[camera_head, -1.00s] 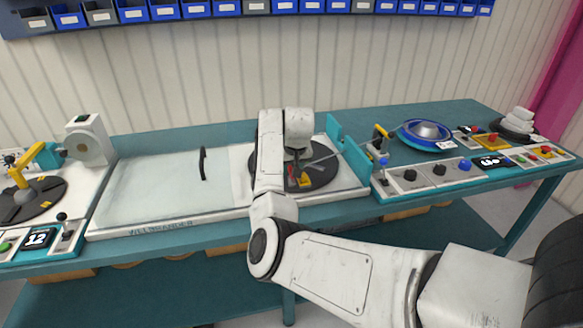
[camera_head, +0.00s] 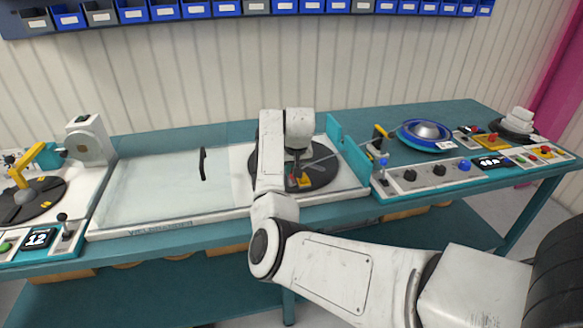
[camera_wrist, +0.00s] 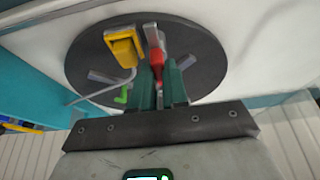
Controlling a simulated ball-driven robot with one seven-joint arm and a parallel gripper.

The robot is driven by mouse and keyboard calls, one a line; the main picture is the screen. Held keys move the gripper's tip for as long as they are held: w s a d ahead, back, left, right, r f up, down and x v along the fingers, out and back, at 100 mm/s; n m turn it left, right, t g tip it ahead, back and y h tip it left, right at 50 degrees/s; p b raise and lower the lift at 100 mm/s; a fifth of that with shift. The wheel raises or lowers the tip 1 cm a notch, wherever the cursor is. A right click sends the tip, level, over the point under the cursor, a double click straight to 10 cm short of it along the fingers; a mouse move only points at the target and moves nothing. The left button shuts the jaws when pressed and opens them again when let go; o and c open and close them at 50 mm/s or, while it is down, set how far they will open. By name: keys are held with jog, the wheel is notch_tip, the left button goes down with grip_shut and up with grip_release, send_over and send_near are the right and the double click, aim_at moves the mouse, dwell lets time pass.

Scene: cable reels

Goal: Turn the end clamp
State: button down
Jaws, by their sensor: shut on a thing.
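A dark round reel disc (camera_head: 322,170) lies flat at the right of the white bench panel, partly hidden by my arm in the head view. It fills the top of the wrist view (camera_wrist: 95,55). On it are a red lever (camera_wrist: 154,45), which I take to be the end clamp's handle, and a yellow block (camera_wrist: 122,46) with a bent metal rod. My gripper (camera_wrist: 163,82) is over the disc, its green fingers shut on the red lever. The fingers cover the lever's lower part. In the head view my gripper (camera_head: 298,170) is mostly hidden behind my wrist.
A second dark disc with a yellow arm (camera_head: 34,160) stands at the left. A black handle (camera_head: 202,163) is on the clear panel. A blue reel (camera_head: 427,133) and a knob panel (camera_head: 425,174) are at the right. A teal upright plate (camera_head: 342,145) stands close beside my gripper.

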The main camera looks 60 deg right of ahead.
jog(key=shift+r, duration=0.1)
jog(key=n+p, duration=0.2)
jog(key=shift+s+d+r+y+p, duration=0.1)
jog(key=shift+s+r+y+p, duration=0.05)
jog(key=shift+y+p, duration=0.15)
jog(key=shift+n+t+y+p, duration=0.3)
jog(key=shift+n+t+p, duration=0.1)
jog(key=shift+n+p, duration=0.45)
jog(key=n+y+p, duration=0.1)
jog(key=n, duration=0.2)
jog(key=shift+d, duration=0.15)
jog(key=n, duration=0.1)
jog(key=n+y, duration=0.1)
jog(key=shift+f+n+t, duration=0.2)
jog(key=shift+n+t, duration=0.15)
jog(key=shift+t, duration=0.05)
jog(key=n, duration=0.1)
jog(key=n+y+b, duration=0.1)
jog(key=n, duration=0.1)
jog(key=shift+d+f, duration=0.15)
jog(key=shift+d, duration=0.05)
jog(key=n+y+b, duration=0.1)
jog(key=n, duration=0.2)
jog(key=shift+g+b, duration=0.3)
jog(key=shift+b, duration=0.1)
jog(key=shift+n+g+y+b, duration=0.3)
jog(key=shift+n+y+b, duration=0.2)
jog(key=shift+n+b, duration=0.55)
jog(key=shift+n, duration=0.35)
